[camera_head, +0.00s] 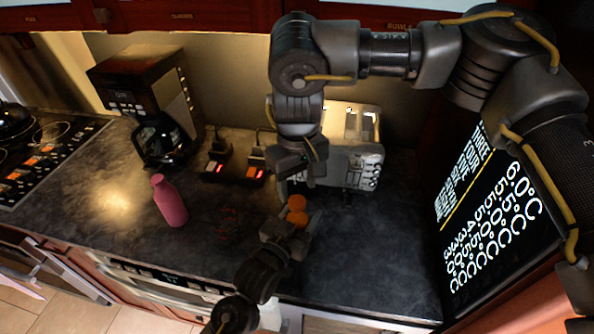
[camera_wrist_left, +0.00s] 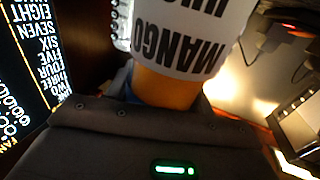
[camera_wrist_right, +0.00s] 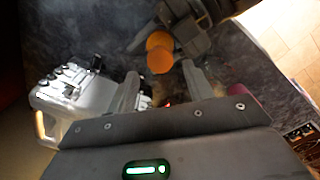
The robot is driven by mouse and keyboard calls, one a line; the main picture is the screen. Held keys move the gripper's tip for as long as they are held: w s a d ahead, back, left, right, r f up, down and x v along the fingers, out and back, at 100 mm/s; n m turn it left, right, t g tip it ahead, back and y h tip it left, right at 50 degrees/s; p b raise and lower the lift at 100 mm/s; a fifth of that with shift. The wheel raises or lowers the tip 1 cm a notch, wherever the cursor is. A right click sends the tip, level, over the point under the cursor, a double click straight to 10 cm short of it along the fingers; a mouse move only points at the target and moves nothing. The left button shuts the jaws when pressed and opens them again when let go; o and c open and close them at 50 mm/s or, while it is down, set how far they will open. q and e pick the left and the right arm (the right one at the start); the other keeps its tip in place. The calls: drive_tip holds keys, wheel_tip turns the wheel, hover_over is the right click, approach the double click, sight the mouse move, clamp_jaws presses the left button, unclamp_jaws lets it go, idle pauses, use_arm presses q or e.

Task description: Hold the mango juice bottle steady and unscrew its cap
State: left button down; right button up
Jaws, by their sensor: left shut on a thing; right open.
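The mango juice bottle (camera_head: 297,218) is orange with a white label; its lettering shows upside down in the left wrist view (camera_wrist_left: 190,40). Its round orange cap (camera_head: 297,202) is on top, and it also shows in the right wrist view (camera_wrist_right: 160,60). My left gripper (camera_head: 288,236) is shut around the bottle and hides much of its body. My right gripper (camera_head: 300,172) is open and empty, just above and behind the cap in the head view. In the right wrist view its fingers (camera_wrist_right: 160,88) lie short of the cap, apart from it.
A white toaster (camera_head: 358,160) stands behind the grippers. A pink bottle (camera_head: 169,200) and a coffee maker (camera_head: 150,95) are to the left, with a power strip (camera_head: 236,168) between. A dark lettered board (camera_head: 490,205) stands right. The right front of the counter (camera_head: 375,255) is clear.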

sight(297, 201)
drive_tip(key=shift+f, duration=2.1)
